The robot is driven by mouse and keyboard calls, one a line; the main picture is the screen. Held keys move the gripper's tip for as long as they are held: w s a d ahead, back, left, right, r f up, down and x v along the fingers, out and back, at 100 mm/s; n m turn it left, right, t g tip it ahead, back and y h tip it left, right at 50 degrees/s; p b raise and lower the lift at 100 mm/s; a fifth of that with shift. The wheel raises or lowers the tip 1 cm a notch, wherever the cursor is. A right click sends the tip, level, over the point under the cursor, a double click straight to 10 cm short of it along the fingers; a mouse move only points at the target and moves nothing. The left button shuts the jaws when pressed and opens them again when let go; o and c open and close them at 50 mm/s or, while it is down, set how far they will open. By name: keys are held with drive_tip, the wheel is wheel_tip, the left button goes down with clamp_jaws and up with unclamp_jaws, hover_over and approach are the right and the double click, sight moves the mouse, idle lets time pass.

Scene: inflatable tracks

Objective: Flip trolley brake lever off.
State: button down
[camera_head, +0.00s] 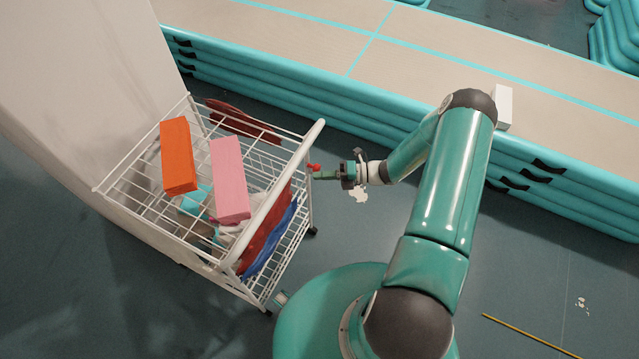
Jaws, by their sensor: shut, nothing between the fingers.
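The trolley (318,128) is a white wire cart with a pale push handle, standing left of my arm. A small red piece (314,167), which looks like the brake lever, sits at the trolley's near right side, just below the handle's far end. My gripper (318,174) is shut and empty, with its fingertips at or very close to the red piece. I cannot tell whether they touch. The lever's exact position is too small to make out.
The trolley carries an orange block (178,156), a pink block (229,180) and red and blue items. A pale wall panel (80,80) stands at left. Stacked teal inflatable tracks (420,60) run behind. A white box (503,107) lies there. A yellow stick (530,335) lies on open floor.

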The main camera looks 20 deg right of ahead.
drive_tip(key=shift+w+d+r+m+t+y, duration=0.1)
drive_tip(key=shift+w+d+r+m+y, duration=0.15)
drive_tip(key=shift+w+d+m, duration=0.3)
drive_tip(key=shift+w+d+r+m+t+y, duration=0.1)
drive_tip(key=shift+w+d+r+m+y, duration=0.2)
drive_tip(key=shift+w+d+m, duration=0.2)
drive_tip(key=shift+w+d+r+m+t+y, duration=0.1)
drive_tip(key=shift+w+d+r+m+y, duration=0.15)
drive_tip(key=shift+w+d+m, duration=0.3)
drive_tip(key=shift+w+d, duration=0.1)
drive_tip(key=s+d, duration=0.6)
drive_tip(key=shift+s+d, duration=0.35)
